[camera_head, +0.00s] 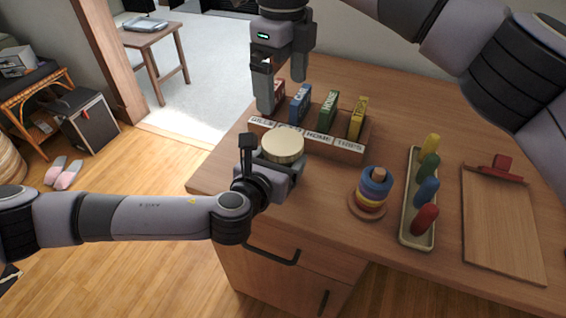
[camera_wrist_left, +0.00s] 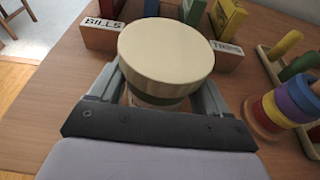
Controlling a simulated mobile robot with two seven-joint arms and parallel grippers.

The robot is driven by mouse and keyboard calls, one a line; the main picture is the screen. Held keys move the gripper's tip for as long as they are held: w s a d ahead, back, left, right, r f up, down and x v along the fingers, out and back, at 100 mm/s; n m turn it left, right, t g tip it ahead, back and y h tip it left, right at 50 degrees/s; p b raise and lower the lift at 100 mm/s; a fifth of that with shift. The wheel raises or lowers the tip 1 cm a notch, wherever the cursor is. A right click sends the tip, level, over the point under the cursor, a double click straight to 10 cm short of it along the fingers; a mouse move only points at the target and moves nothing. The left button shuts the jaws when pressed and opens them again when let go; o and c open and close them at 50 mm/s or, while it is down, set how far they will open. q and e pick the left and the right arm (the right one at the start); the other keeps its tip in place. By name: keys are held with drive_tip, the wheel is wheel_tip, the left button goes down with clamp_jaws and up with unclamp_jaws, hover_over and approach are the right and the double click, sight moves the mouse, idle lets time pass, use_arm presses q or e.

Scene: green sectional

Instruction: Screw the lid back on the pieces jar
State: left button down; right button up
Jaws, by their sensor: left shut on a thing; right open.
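The pieces jar (camera_wrist_left: 150,99) stands between the fingers of my left gripper (camera_wrist_left: 160,105), which is shut on its body. The cream round lid (camera_head: 283,145) sits on top of the jar and hides most of it; it also shows large in the left wrist view (camera_wrist_left: 165,50). How tightly the lid is seated cannot be told. My left gripper (camera_head: 270,168) is low at the desk's left edge. My right gripper (camera_head: 283,88) is open and empty, pointing down above and behind the lid, apart from it.
A wooden organiser (camera_head: 338,147) labelled BILLS, HOME and TRIPS holds several coloured boxes just behind the jar. A ring stacker (camera_head: 375,186), a tray (camera_head: 405,235) of coloured ovals and a clipboard (camera_head: 500,225) lie to the right on the wooden desk (camera_head: 325,235).

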use_arm(q)
unclamp_jaws()
drive_tip(key=shift+p+v, duration=0.45)
drive_tip(key=shift+v, duration=3.15)
